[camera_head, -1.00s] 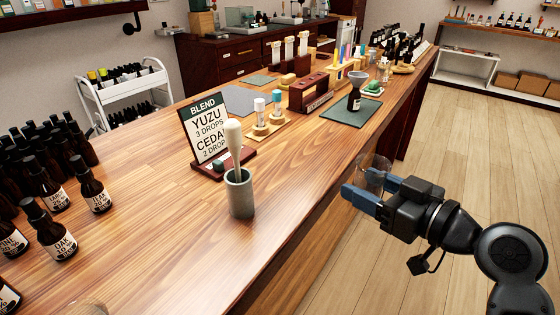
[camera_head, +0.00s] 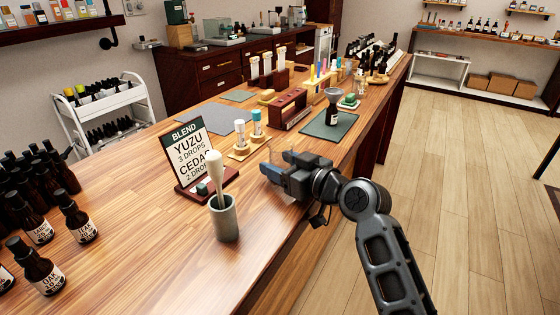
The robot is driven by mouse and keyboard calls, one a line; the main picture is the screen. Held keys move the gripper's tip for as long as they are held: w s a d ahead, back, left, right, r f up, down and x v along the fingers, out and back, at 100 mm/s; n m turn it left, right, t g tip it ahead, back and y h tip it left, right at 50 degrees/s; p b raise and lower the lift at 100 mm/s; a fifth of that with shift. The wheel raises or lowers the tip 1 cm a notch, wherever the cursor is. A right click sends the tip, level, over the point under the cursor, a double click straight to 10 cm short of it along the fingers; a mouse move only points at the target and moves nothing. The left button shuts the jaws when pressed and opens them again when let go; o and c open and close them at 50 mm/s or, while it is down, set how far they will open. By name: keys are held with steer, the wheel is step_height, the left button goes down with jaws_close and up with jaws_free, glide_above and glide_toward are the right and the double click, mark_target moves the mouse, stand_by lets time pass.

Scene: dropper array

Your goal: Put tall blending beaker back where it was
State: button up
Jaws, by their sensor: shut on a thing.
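My gripper (camera_head: 274,171), with blue fingers, is shut on the tall blending beaker (camera_head: 283,156), a clear glass vessel. Only a faint part of the beaker shows behind and between the fingers; its base is hidden. The gripper is over the right part of the wooden counter (camera_head: 150,235), right of the blend sign. I cannot tell whether the beaker touches the counter top.
A grey-green cup with a pestle (camera_head: 224,218) stands left of and nearer than the gripper. The blend sign (camera_head: 190,150) stands behind that cup. Two capped vials (camera_head: 240,135) stand beyond the gripper. A green mat (camera_head: 318,132) with a bottle and funnel (camera_head: 333,105) lies farther back. Dark bottles (camera_head: 75,215) crowd the left.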

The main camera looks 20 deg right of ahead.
steer(key=shift+w+f, duration=0.1)
steer(key=shift+w, duration=0.05)
steer(key=shift+f, duration=0.15)
steer(key=o, duration=1.1)
steer(key=shift+r, duration=0.2)
steer(key=b+v, duration=0.2)
steer(key=v, duration=1)
